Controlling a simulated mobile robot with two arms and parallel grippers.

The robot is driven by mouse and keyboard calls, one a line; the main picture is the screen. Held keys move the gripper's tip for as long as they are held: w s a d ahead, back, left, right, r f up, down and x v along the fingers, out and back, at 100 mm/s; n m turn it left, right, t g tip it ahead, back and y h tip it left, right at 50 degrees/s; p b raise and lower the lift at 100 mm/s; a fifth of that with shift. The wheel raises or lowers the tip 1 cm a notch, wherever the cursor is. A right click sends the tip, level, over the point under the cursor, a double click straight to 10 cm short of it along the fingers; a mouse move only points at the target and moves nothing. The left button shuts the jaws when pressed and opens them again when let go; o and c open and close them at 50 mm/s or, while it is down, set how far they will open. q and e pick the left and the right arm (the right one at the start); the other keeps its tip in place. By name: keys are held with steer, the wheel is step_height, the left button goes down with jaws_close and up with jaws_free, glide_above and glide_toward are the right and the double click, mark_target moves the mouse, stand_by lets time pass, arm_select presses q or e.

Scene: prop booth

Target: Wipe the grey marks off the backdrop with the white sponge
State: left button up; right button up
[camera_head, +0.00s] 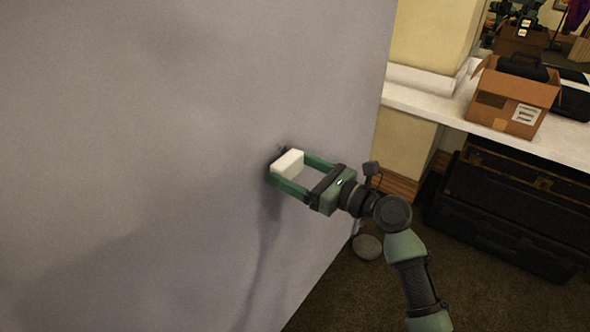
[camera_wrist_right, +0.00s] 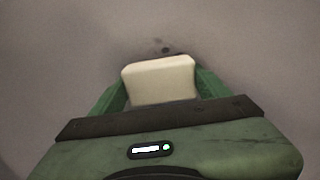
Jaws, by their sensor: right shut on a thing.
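My right gripper (camera_head: 290,173) is shut on the white sponge (camera_head: 288,163), with one green finger on each side of it. The sponge is at the grey backdrop (camera_head: 130,110), near its right part; I cannot tell for sure whether it touches. In the right wrist view the sponge (camera_wrist_right: 159,81) sits between the fingers. Small dark grey marks (camera_wrist_right: 166,50) show on the backdrop just past the sponge's far edge. In the head view, most of that spot is hidden by the sponge and gripper. My left gripper is not in view.
The backdrop's right edge runs down beside my right arm. A white counter (camera_head: 430,106) with an open cardboard box (camera_head: 512,97) stands at the right. A long dark case (camera_head: 500,215) lies below it. A round grey object (camera_head: 367,247) is on the brown carpet by the backdrop's edge.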

steer(key=shift+w+a, duration=0.45)
steer(key=shift+a, duration=0.1)
